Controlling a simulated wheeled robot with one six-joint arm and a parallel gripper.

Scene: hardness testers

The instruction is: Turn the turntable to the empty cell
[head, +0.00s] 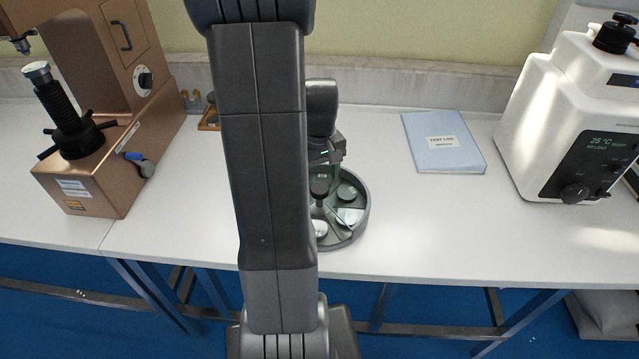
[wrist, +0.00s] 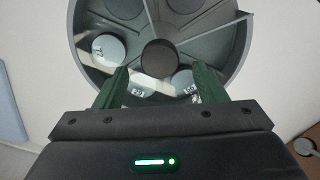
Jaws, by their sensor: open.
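The turntable (head: 364,222) is a round grey dish on the bench, partly hidden behind my arm in the head view. In the wrist view the turntable (wrist: 240,62) shows thin walls dividing it into cells and a dark round knob (wrist: 160,58) at its centre. A pale disc (wrist: 107,48) marked 12 lies in a left cell. The right-hand cell (wrist: 212,42) looks empty. My gripper (wrist: 160,72) is open over the turntable, its green fingers either side of the knob; contact cannot be told.
A bronze tester (head: 95,185) stands at the left and a white tester (head: 545,130) at the right. A blue folder (head: 443,142) lies right of the turntable. A small wooden tray (head: 208,119) is behind my arm. The bench front between turntable and white tester is clear.

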